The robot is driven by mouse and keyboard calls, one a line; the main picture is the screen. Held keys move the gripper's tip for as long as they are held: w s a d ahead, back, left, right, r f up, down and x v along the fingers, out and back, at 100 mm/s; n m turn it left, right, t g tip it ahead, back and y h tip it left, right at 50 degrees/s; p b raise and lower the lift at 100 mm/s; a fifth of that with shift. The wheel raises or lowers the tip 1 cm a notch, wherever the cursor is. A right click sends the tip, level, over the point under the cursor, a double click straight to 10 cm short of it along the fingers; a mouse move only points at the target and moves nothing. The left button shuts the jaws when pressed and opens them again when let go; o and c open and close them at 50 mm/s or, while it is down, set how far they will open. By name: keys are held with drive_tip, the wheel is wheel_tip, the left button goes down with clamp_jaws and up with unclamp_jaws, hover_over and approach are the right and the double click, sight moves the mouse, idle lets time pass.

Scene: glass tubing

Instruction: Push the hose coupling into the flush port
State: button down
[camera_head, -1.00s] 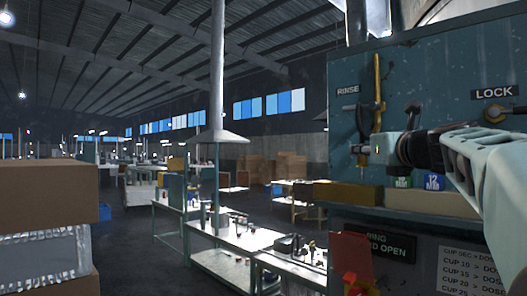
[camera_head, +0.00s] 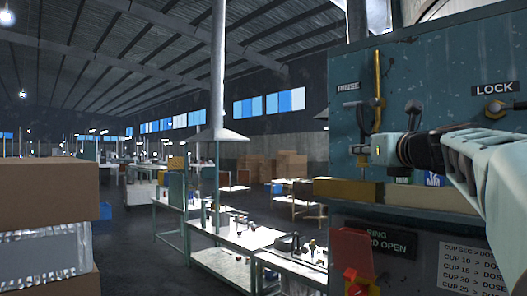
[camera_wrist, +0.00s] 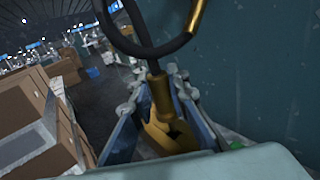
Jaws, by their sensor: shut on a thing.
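My gripper (camera_head: 376,149) is in front of the blue-green panel (camera_head: 440,62), at the right of the head view. In the wrist view my gripper (camera_wrist: 156,82) is shut around the brass hose coupling (camera_wrist: 158,92), with a finger on each side. The coupling (camera_head: 364,151) shows only as a small brass bit at the fingertips in the head view. A black hose (camera_wrist: 150,50) runs up from it and loops near a brass pipe (camera_wrist: 196,14). I cannot make out the flush port; it may be hidden or unmarked here.
The brass pipe (camera_head: 378,75) stands on the panel beside the RINSE label (camera_head: 348,87). A LOCK label (camera_head: 494,89) and knob are at right. A shelf with a yellow-brown box (camera_head: 348,191) lies below my gripper. Stacked cartons (camera_head: 50,180) stand far left.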

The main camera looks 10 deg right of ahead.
sight(365, 164)
drive_tip(key=shift+f+b, duration=1.35)
drive_tip(key=shift+f, duration=0.25)
drive_tip(key=c, duration=1.8)
unclamp_jaws()
drive_tip(key=shift+r, duration=0.1)
drive_tip(key=shift+r, duration=4.95)
